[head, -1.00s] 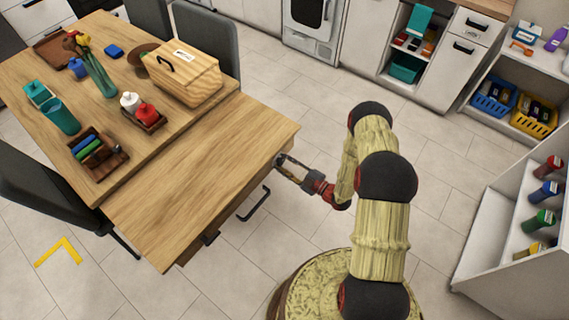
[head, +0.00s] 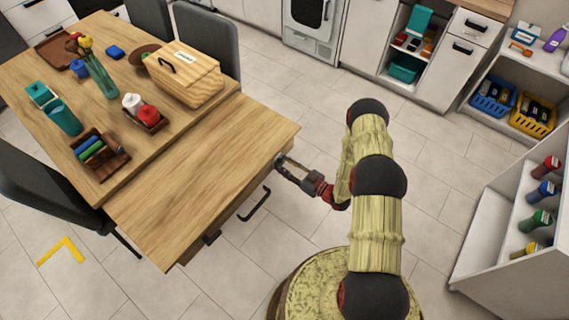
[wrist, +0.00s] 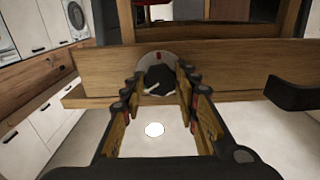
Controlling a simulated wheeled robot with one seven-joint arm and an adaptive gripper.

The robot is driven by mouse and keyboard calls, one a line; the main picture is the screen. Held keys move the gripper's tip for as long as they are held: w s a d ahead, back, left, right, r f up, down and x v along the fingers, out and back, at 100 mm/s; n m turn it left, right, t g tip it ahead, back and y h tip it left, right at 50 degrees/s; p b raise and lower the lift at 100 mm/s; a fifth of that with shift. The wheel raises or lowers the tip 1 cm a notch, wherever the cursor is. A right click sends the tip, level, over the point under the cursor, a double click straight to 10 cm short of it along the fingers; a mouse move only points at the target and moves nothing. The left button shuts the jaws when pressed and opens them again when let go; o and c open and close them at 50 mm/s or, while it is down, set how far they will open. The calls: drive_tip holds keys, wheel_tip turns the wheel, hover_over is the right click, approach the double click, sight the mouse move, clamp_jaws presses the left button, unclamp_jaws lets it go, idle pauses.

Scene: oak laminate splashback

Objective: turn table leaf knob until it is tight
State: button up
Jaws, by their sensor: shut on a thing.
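The table leaf (head: 205,170) is a wooden panel at the near end of the dining table. Its knob (wrist: 159,78) is dark with a pale pointer line, in front of a grey round plate (wrist: 148,60) with a red mark, on the leaf's edge board in the wrist view. The pointer slants and does not point at the red mark. My gripper (head: 281,163) reaches the leaf's right edge in the head view. In the wrist view my gripper (wrist: 157,84) has one finger on each side of the knob and is shut on it. The fingers hide the knob's sides.
A black bar handle (head: 255,204) sticks out from the leaf's edge beside my gripper; it shows at right in the wrist view (wrist: 300,93). A wooden box (head: 186,78) and a condiment tray (head: 146,119) stand on the table.

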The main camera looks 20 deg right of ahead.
drive_tip(key=shift+f+m, duration=0.15)
drive_tip(key=shift+m, duration=0.25)
idle(0.3)
drive_tip(key=o, duration=1.2)
drive_tip(key=shift+c, duration=0.2)
drive_tip(key=v, duration=1.2)
